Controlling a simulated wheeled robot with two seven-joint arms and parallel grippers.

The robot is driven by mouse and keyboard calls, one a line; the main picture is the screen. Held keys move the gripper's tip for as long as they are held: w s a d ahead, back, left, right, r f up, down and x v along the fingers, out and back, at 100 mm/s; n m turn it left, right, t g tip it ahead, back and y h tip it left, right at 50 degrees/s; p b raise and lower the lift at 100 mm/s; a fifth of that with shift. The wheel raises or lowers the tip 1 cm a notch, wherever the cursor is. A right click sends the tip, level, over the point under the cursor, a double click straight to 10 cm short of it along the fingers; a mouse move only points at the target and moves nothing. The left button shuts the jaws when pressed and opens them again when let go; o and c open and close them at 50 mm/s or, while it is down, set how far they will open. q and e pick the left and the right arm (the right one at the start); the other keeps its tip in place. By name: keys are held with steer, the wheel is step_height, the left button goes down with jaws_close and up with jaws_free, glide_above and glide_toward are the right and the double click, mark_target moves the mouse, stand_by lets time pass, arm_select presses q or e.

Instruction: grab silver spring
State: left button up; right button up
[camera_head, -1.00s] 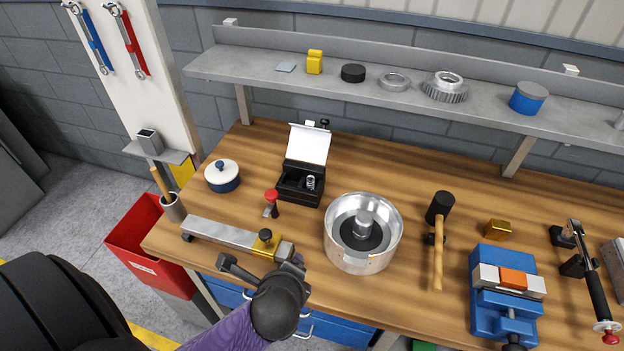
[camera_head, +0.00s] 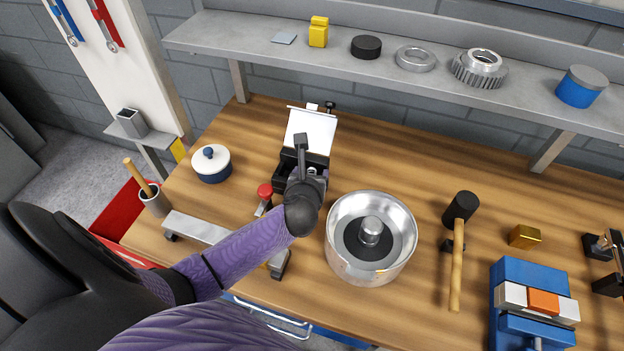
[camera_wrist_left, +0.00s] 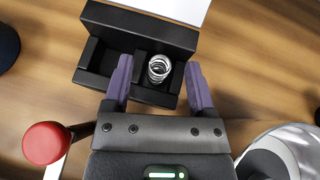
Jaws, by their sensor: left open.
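The silver spring (camera_wrist_left: 159,69) stands in the right compartment of an open black box (camera_wrist_left: 135,25) in the left wrist view. In the head view the box (camera_head: 283,174) is on the bench with its white lid (camera_head: 311,130) raised, and my left gripper (camera_head: 302,150) is over it, mostly hiding the spring. In the left wrist view my left gripper (camera_wrist_left: 159,82) is open, with one purple finger on each side of the spring. The fingers look apart from the spring. My right gripper is not in view.
A red-knobbed tool (camera_head: 265,191) stands left of the box. A round metal pan (camera_head: 372,272) is close on the right. A blue-and-white pot (camera_head: 211,165) is at the left. A mallet (camera_head: 458,245) and a blue vise (camera_head: 515,270) are farther right.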

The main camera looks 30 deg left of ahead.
arm_select(q)
steer(key=shift+c, duration=0.3)
jaws_close()
